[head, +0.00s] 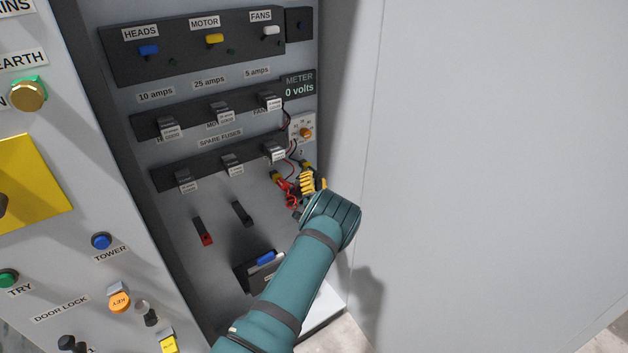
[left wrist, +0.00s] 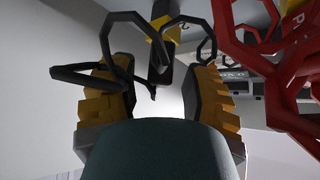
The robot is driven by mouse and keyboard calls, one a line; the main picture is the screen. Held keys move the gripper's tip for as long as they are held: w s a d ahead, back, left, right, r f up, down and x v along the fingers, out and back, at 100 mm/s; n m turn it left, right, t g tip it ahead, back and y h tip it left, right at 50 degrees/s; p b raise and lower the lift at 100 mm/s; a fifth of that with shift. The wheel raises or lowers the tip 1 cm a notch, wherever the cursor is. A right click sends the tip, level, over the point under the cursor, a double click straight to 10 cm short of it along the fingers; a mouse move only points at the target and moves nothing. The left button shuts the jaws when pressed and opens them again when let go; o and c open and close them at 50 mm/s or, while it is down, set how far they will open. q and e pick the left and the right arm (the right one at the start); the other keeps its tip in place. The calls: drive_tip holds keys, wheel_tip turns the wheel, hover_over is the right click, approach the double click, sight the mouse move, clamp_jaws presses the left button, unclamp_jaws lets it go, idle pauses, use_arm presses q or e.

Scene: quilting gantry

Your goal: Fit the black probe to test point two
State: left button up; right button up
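My left gripper (head: 312,184) reaches in at the right side of the open cabinet, beside the coiled meter leads. In the left wrist view my left gripper (left wrist: 160,92) has its two yellow-padded fingers well apart. The black probe (left wrist: 160,62), with a yellow collar, hangs between the fingertips with a gap on either side. Black lead loops cross in front of the left finger. The red lead (head: 291,196) hangs just left of the gripper; it shows large at the right of the wrist view (left wrist: 290,70). I cannot make out test point two. My right gripper is not in view.
The meter (head: 299,85) reads 0 volts, above an orange knob (head: 306,133). Fuse rows fill the cabinet back. A red-ended piece (head: 203,232) and a dark piece (head: 242,213) sit lower. A black box (head: 257,271) is below. A plain grey panel (head: 480,150) stands right.

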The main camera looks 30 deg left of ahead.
use_arm(q)
drive_tip(key=v, duration=1.2)
drive_tip(key=shift+f, duration=0.15)
idle(0.5)
